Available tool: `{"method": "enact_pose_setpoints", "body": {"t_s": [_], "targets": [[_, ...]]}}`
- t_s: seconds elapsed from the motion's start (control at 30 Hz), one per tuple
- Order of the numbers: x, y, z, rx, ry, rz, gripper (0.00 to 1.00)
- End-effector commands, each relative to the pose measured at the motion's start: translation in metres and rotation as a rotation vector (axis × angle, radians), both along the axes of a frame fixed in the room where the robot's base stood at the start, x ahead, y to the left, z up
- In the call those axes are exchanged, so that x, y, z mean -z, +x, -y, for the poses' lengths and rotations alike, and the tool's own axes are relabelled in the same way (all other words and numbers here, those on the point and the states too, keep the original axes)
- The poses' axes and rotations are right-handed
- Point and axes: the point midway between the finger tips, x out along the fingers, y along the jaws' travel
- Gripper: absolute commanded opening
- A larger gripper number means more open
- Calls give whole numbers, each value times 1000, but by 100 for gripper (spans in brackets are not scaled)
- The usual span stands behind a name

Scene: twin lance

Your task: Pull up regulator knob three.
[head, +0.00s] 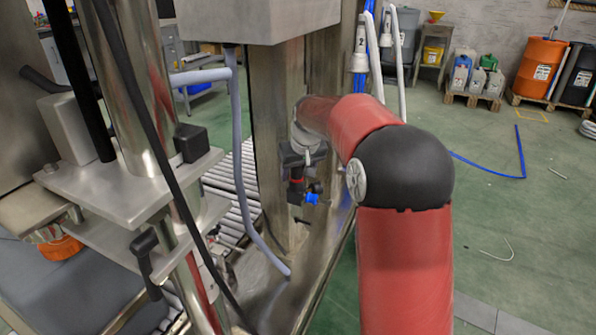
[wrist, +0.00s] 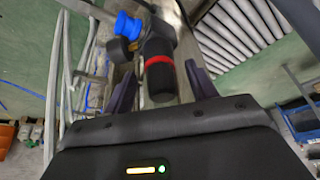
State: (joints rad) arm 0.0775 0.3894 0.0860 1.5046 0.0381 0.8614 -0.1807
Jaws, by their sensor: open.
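The regulator knob (wrist: 160,78) is a black cylinder with a red ring, in the upper middle of the wrist view. A blue fitting (wrist: 128,26) and a dark round part sit beside it at the upper left. My gripper (wrist: 160,88) is open, with one finger on each side of the knob; I cannot tell whether either touches it. In the head view the regulator (head: 297,191) is small, with its blue fitting (head: 312,198), against the metal post. My gripper (head: 301,154) is just above it, partly hidden by my red arm. No number shows on the knob.
A metal post (head: 275,130) stands behind the regulator, and a grey hose (head: 243,170) hangs to its left. A roller conveyor (head: 225,190) runs behind. A metal machine with a column (head: 145,80) fills the left. Green floor on the right is mostly open.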

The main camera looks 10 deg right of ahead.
Motion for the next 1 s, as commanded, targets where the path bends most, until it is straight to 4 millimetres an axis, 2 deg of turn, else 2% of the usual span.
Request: {"method": "enact_pose_setpoints", "body": {"t_s": [0.23,0.67,1.0], "targets": [[1,0,0,0,0,0,57],[1,0,0,0,0,0,1],[-13,0,0,0,0,1,0]]}}
